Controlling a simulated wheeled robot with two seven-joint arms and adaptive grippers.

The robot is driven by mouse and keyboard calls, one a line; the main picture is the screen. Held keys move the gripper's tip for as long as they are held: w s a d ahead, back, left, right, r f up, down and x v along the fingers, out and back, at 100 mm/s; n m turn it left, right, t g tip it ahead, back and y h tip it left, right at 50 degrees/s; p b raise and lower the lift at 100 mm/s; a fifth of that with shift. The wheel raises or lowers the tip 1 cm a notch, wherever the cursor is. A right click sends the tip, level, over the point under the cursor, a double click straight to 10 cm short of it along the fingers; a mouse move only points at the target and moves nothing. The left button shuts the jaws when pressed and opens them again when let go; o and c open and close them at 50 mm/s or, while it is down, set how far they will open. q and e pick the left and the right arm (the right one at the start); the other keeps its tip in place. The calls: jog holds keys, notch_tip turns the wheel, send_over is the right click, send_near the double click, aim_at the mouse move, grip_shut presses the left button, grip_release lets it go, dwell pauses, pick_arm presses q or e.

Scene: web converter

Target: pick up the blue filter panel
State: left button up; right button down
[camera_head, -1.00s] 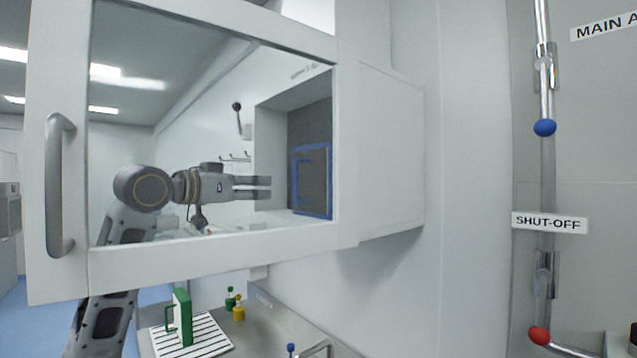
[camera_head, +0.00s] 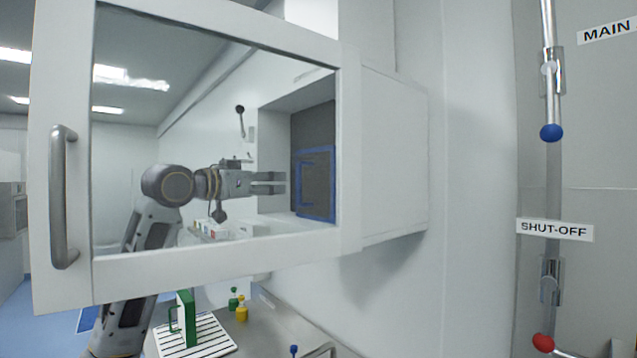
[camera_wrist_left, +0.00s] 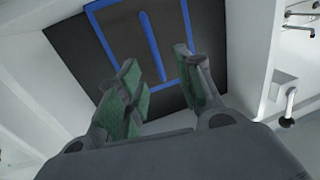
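The blue filter panel (camera_head: 316,183) stands upright inside the wall cabinet, a blue frame with a dark face and a blue handle bar. I see it through the glass of the open cabinet door. It also shows in the left wrist view (camera_wrist_left: 151,45), straight ahead of the fingers. My left gripper (camera_head: 284,183) is at the cabinet's opening, pointing at the panel, with a gap between its fingers. In the left wrist view the left gripper (camera_wrist_left: 160,75) is open and empty, its green pads apart and the handle bar beyond them. My right gripper is not in view.
The glazed door (camera_head: 350,150) with its grey handle (camera_head: 62,197) stands between my head and the left arm. Below, a green panel (camera_head: 187,318) stands on a striped rack (camera_head: 212,343), near green and yellow bottles. Labelled pipes run down the right wall.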

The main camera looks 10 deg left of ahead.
pick_arm(q)
jog(key=shift+p+x, duration=0.6)
jog(key=shift+x, duration=1.65)
jog(key=shift+w+d, duration=0.1)
jog(key=shift+d+p+x, duration=0.25)
jog(key=shift+p+x, duration=1.1)
jog(key=shift+x, duration=1.15)
grip_shut()
